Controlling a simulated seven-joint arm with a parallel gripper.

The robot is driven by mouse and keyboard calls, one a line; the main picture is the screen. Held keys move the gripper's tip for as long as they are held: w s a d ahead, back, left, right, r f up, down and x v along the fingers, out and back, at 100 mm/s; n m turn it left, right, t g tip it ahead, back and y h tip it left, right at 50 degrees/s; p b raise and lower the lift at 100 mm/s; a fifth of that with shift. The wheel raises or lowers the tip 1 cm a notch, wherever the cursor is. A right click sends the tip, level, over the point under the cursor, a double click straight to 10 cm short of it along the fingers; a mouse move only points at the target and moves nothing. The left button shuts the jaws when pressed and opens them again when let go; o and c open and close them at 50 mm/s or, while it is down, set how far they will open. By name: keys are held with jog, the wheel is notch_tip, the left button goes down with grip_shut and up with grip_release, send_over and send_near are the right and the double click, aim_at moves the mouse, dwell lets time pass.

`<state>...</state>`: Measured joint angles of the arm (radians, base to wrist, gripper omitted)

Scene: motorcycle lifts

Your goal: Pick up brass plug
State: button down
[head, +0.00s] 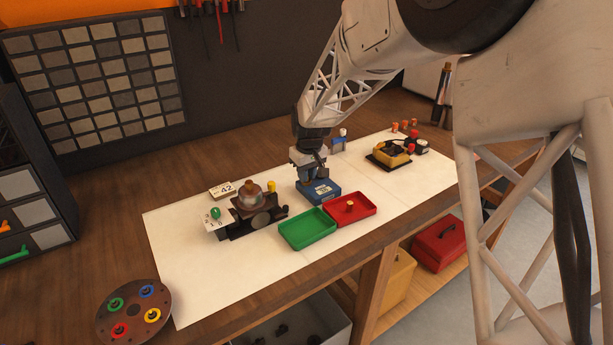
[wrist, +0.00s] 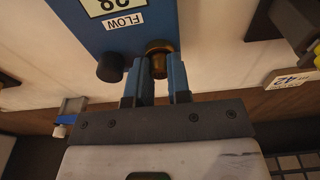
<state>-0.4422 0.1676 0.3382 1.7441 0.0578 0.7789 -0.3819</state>
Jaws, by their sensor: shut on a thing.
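The brass plug (wrist: 159,48) shows in the wrist view as a round brass piece between the fingertips of my gripper (wrist: 160,68). The blue fingers are shut on it. It is at the edge of the blue box (wrist: 88,30), which has a "FLOW" label and a black knob (wrist: 110,67) beside the plug. I cannot tell whether the plug is seated in the box or clear of it. In the head view my gripper (head: 311,178) points down at the back of the blue box (head: 320,193) and hides the plug.
A green tray (head: 307,243) and a red tray (head: 367,212) holding a small brass-coloured piece stand in front of the box. A dark fixture (head: 268,228) is on the left, a yellow device (head: 389,155) on the right. The white mat (head: 190,280) is clear at front left.

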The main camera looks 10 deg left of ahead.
jog(key=shift+r, duration=0.15)
jog(key=shift+r, duration=0.55)
jog(key=shift+s+d+r, duration=0.1)
jog(key=shift+s+r, duration=0.1)
jog(key=shift+r, duration=0.4)
jog(key=shift+s+d+r, duration=0.1)
jog(key=shift+s+r, duration=0.05)
jog(key=shift+r, duration=0.4)
jog(key=s+d, duration=0.3)
jog(key=s, duration=0.4)
jog(key=s+d+r, duration=0.1)
jog(key=s+d, duration=0.2)
jog(key=s, duration=0.3)
jog(key=shift+s+d+r, duration=0.15)
jog(key=shift+s+d, duration=0.1)
jog(key=shift+s, duration=0.15)
jog(key=shift+d, duration=0.1)
